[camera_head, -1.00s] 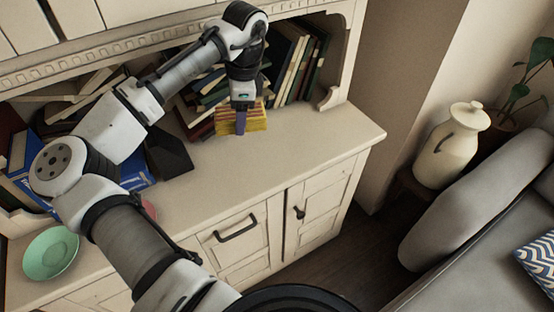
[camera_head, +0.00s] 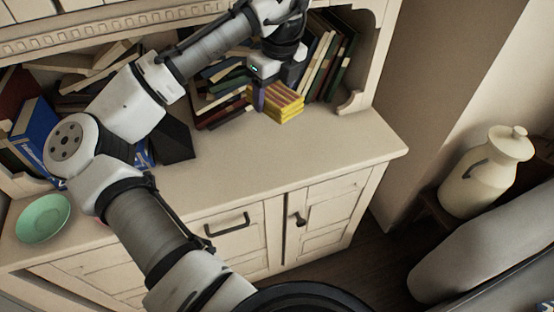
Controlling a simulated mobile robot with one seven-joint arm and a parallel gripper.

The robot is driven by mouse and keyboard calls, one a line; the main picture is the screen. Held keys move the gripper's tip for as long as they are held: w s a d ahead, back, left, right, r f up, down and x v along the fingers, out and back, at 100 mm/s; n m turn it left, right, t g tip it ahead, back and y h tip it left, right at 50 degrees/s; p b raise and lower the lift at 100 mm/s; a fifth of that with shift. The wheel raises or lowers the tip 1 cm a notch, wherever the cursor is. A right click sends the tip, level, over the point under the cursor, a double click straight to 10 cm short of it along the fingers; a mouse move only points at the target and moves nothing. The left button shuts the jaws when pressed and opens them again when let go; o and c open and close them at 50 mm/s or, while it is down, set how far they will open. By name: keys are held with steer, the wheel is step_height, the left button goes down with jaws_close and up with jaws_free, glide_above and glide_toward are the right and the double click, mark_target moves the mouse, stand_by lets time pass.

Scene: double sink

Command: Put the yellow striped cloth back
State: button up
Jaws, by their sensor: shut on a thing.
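The yellow striped cloth (camera_head: 287,104) is a folded, block-like bundle with yellow and reddish bands. It is at the counter surface, in front of the books at the back of the cabinet. Whether it rests on the counter or hangs just above it is hard to tell. My gripper (camera_head: 261,98) is at the cloth's left end, shut on it, with a purple finger showing on the near left side. The other finger is hidden.
Books (camera_head: 323,62) lean upright behind and right of the cloth. A dark block (camera_head: 175,140) stands left on the counter, and a green bowl (camera_head: 43,218) is at far left. The counter (camera_head: 300,148) is clear in front of the cloth.

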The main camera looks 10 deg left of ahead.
mark_target(273, 162)
step_height(273, 162, down, 20)
steer(key=shift+r+p, duration=0.2)
steer(key=shift+p, duration=1.05)
steer(key=shift+f, duration=0.1)
steer(key=o, duration=0.9)
steer(key=shift+o, duration=0.2)
step_height(273, 162, up, 12)
steer(key=s+d+b, duration=0.1)
steer(key=b, duration=0.1)
steer(key=shift+d, duration=0.25)
steer(key=shift+d, duration=0.1)
